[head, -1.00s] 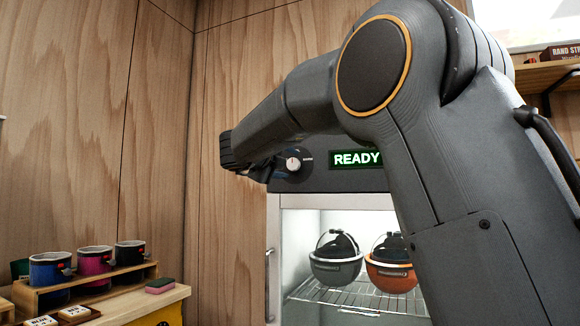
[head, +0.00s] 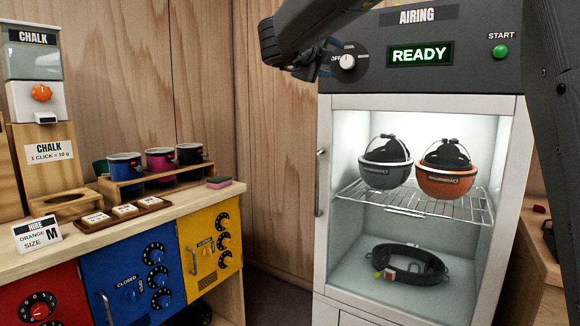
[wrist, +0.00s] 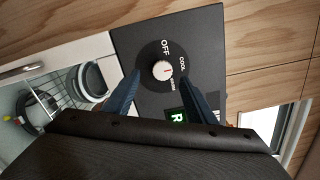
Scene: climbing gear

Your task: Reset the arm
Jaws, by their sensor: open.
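My gripper (head: 322,66) is in front of the top panel of the airing cabinet (head: 310,250), just left of the READY display (head: 419,54). In the wrist view its two dark fingers (wrist: 163,92) are spread apart, with the round mode knob (wrist: 162,70) seen between them. Nothing is held. The white knob also shows in the head view (head: 347,62), right beside the fingertips; I cannot tell whether they touch it. Its dial carries the words OFF and COOL. My arm crosses the top of the head view.
The cabinet holds a grey helmet (head: 387,163) and an orange helmet (head: 446,172) on a wire rack, with a black harness (head: 412,264) below. A green START button (head: 501,51) is at the panel's right.

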